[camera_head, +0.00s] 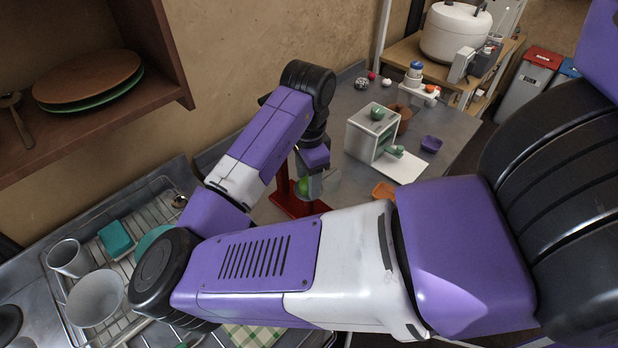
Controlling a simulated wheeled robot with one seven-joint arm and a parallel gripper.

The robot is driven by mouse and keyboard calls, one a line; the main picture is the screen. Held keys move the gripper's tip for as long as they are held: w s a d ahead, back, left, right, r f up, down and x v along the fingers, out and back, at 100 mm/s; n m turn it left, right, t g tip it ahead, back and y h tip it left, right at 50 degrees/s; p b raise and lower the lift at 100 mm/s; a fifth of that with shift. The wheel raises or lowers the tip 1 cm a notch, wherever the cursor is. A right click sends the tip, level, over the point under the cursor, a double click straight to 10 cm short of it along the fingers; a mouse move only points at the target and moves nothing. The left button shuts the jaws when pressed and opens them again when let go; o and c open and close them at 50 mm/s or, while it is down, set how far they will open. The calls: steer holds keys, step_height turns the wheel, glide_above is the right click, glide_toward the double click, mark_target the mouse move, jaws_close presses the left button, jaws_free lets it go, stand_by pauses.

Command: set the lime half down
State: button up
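My gripper (312,188) points down over the grey counter, beyond the bend of my arm. A round green thing, which looks like the lime half (303,186), shows right beside a grey finger and is partly covered by it. I cannot tell whether the fingers grip it or only stand next to it. A red stand (283,188) with a flat red base is just left of and below the gripper. A pale rounded shape shows behind the finger, mostly hidden.
A white box (371,135) with a green item on top stands right of the gripper, a white board (398,167) before it. A purple bowl (431,144) and orange piece (384,190) lie nearby. A dish rack (100,255) is at left. A wooden shelf (90,125) overhangs upper left.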

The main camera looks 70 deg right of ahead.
steer(key=shift+s+a+f, duration=0.2)
steer(key=shift+s+f, duration=0.1)
steer(key=shift+f, duration=0.45)
step_height(320, 180, up, 14)
steer(key=p, duration=0.1)
steer(key=shift+w+f+p, duration=0.15)
steer(key=shift+p, duration=0.2)
